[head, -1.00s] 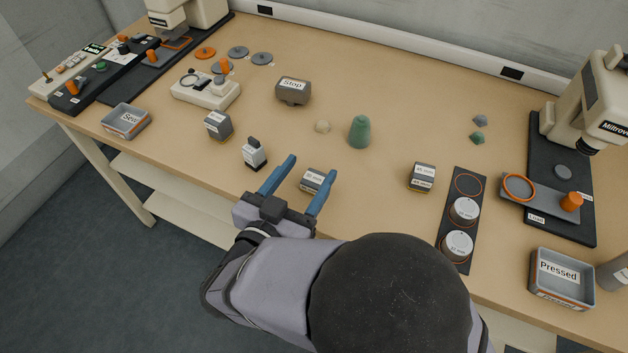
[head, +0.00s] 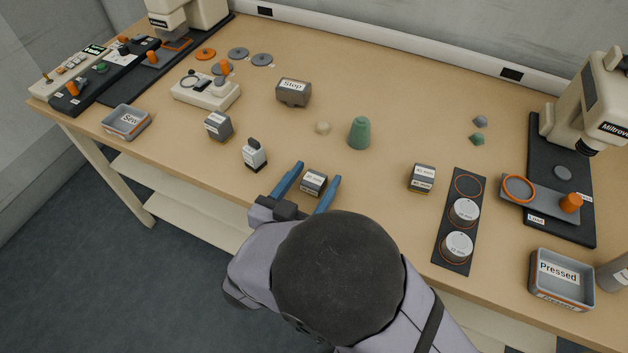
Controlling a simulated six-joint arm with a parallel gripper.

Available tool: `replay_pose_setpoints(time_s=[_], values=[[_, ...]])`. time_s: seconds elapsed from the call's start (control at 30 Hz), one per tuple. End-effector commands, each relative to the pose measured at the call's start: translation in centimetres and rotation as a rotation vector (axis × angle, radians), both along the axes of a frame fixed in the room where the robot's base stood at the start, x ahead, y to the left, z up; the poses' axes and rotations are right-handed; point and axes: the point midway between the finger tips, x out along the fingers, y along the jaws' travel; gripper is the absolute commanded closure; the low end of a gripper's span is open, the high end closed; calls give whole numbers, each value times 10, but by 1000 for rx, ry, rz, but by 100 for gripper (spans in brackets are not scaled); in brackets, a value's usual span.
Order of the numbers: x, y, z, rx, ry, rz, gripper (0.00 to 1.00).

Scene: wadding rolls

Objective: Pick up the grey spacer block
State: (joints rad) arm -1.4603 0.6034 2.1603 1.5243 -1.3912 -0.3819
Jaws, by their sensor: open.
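A small dark grey block (head: 313,183) with white labels, the text too small to read surely, sits on the table near the front edge. My gripper (head: 317,174) is open, with one blue finger left of this block and the other right of it. Gaps seem to show on both sides; whether the fingers are at table height I cannot tell. Two similar labelled grey blocks stand apart: one at right (head: 422,178), with a yellowish lower edge, and one at left (head: 218,126). Which one is called the spacer is not clear from the labels.
A small block with a dark knob (head: 255,154) stands left of my gripper. A dark strip with white discs (head: 443,240) is at right.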

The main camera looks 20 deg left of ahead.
Motion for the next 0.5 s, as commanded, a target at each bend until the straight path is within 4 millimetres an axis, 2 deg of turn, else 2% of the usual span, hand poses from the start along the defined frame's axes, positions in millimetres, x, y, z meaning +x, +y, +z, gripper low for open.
replay_pose_setpoints(time_s=[0.23,0.5], values=[[32,-1,-4,1,0,-3,43],[43,0,-6,0,1,1,43]])
